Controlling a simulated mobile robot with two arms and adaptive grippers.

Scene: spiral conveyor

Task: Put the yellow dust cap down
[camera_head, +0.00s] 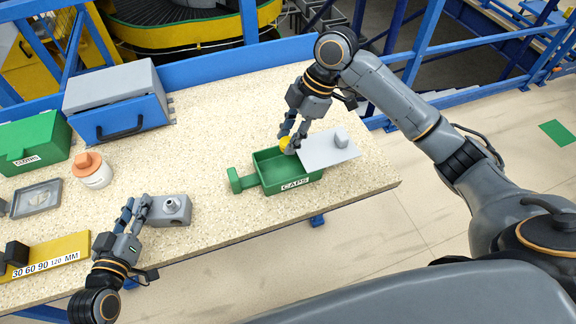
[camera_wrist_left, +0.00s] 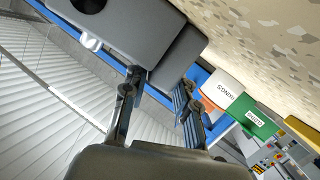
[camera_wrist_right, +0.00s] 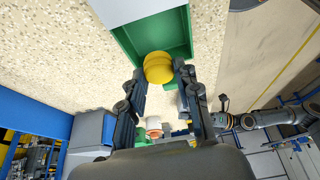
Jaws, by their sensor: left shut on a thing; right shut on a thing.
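The yellow dust cap (camera_head: 286,143) is held between the fingers of my right gripper (camera_head: 293,140), above the far right part of the green CAPS box (camera_head: 243,181). In the right wrist view the yellow cap (camera_wrist_right: 158,68) sits between the fingertips, in front of the open green box (camera_wrist_right: 122,38). My left gripper (camera_head: 137,212) is shut on a grey block-shaped fitting (camera_head: 168,210) with a round port on top, at the table's front. The grey fitting (camera_wrist_left: 150,35) also fills the top of the left wrist view.
A white jar with an orange lid (camera_head: 92,170), a green box (camera_head: 35,147), a grey-blue case (camera_head: 118,103) and a yellow gauge (camera_head: 52,258) stand on the left. The table middle is clear.

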